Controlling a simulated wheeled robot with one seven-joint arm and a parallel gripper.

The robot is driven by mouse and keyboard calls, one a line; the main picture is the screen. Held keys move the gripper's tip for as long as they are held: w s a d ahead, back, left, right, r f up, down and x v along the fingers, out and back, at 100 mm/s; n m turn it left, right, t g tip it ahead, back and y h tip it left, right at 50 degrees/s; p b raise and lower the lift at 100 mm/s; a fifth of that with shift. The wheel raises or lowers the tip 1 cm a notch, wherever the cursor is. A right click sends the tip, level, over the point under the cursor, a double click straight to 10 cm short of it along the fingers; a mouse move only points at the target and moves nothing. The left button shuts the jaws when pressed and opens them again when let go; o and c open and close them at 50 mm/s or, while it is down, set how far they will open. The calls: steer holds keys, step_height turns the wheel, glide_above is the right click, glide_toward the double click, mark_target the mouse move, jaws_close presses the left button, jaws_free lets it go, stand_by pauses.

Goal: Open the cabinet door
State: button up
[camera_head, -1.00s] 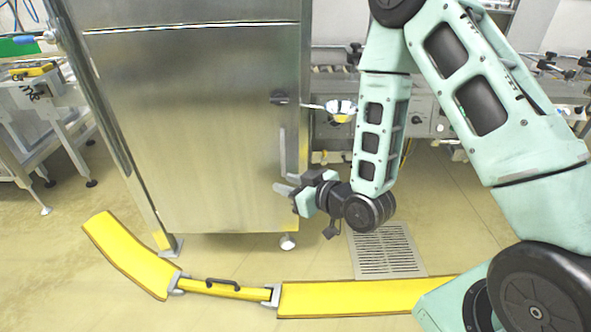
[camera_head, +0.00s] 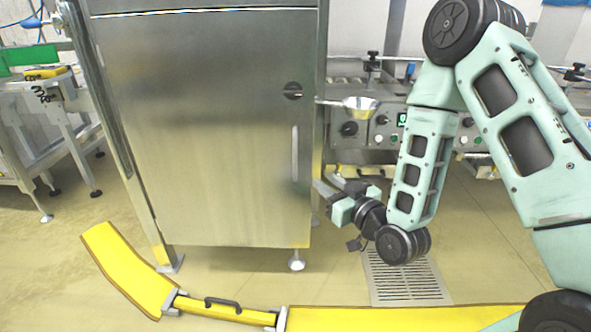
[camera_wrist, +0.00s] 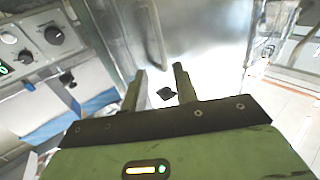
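The cabinet door (camera_head: 210,130) is a tall brushed-steel panel and looks shut. A slim vertical handle (camera_head: 295,152) is on its right side, below a dark round latch (camera_head: 292,90). My gripper (camera_head: 325,188) is low, just right of the handle's lower end, by the cabinet's right edge, and does not hold the handle. In the wrist view my gripper (camera_wrist: 160,82) is open, its two dark fingers apart with nothing gripped. The handle (camera_wrist: 157,35) shows beyond the fingers there, with the steel door (camera_wrist: 200,30) beside it.
A steel scoop-like part (camera_head: 355,103) sticks out right of the cabinet, above my gripper. A control panel with knobs (camera_head: 385,130) stands behind. A yellow floor barrier (camera_head: 225,310) curves across the front. A floor grate (camera_head: 405,285) lies below my arm.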

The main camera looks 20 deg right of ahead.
steer(key=b, duration=0.2)
glide_above(295, 177)
steer(key=shift+w+d, duration=0.15)
steer(key=shift+w, duration=0.15)
jaws_close()
